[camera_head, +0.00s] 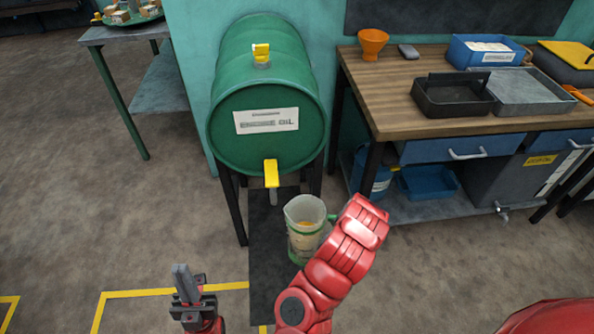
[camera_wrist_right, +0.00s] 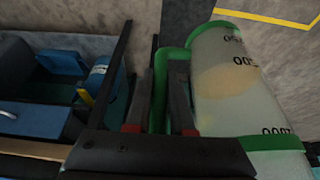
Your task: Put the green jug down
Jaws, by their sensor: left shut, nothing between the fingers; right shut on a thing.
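The green jug (camera_head: 305,222) is a clear measuring jug with green trim, in front of the oil barrel and just right of its tap. It holds some amber liquid. In the right wrist view the jug (camera_wrist_right: 235,85) shows its printed marks, and my right gripper (camera_wrist_right: 160,115) is shut on its green handle. In the head view my right arm hides that gripper and part of the jug. I cannot tell whether the jug's base touches anything. My left gripper (camera_head: 188,285) is shut and empty at the lower left, apart from the jug.
The green oil barrel (camera_head: 265,95) lies on a dark stand, with a yellow-handled tap (camera_head: 271,175) at its front. A dark mat (camera_head: 262,235) is on the floor below. A wooden workbench (camera_head: 385,90) stands right, bearing an orange funnel (camera_head: 372,43) and trays; its front-left top is clear.

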